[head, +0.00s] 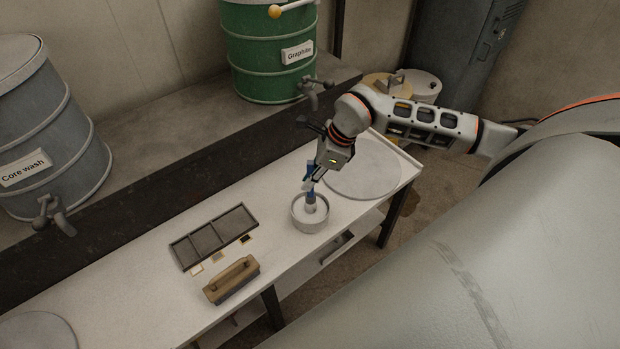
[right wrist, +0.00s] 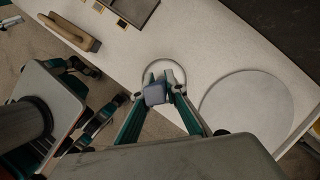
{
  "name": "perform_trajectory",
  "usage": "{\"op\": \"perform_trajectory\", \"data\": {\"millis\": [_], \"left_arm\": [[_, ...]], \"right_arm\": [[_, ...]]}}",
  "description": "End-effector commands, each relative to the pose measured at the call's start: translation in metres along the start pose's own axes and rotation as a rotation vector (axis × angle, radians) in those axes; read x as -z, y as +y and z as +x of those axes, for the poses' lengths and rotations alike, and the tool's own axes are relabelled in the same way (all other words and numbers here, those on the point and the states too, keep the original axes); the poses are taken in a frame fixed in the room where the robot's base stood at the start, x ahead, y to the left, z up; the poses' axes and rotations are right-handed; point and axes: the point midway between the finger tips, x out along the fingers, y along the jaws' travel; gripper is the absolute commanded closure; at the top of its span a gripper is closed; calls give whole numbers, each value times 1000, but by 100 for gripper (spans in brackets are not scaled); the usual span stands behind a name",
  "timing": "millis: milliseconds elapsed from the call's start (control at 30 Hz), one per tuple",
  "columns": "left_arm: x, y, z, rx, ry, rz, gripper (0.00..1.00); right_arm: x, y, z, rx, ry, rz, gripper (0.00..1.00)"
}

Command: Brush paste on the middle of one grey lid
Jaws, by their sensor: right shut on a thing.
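My right gripper (head: 315,174) is shut on a brush (head: 311,194) with a blue handle. The brush is roughly upright, its lower end inside a small round pale pot (head: 297,223) on the table. In the right wrist view the fingers (right wrist: 164,88) hold the blue handle top (right wrist: 154,96) over the pot (right wrist: 181,68). The pot's contents and the bristles are mostly hidden. One flat round grey lid (head: 365,172) lies right of the pot and also shows in the right wrist view (right wrist: 247,113). Another grey lid (head: 38,332) lies at the far left.
A dark compartment tray (head: 213,237), small pale and dark pieces (head: 218,257) and a brown wooden block with a handle (head: 231,281) lie left of the pot on the white table (head: 150,275). Behind stand a green Graphite drum (head: 268,50) and a grey Core wash drum (head: 48,130).

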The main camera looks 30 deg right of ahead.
Motion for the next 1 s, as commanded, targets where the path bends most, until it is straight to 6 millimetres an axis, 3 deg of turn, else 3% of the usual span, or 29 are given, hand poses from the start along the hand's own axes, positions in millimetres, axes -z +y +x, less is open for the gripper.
{"op": "perform_trajectory", "data": {"millis": [367, 1000], "left_arm": [[0, 0, -1, 0, -3, 0, 60], [35, -6, -18, 4, 15, 3, 60]], "right_arm": [[0, 1, -2, -2, 3, 0, 100], [-19, 0, -45, 0, 1, 0, 100]]}}
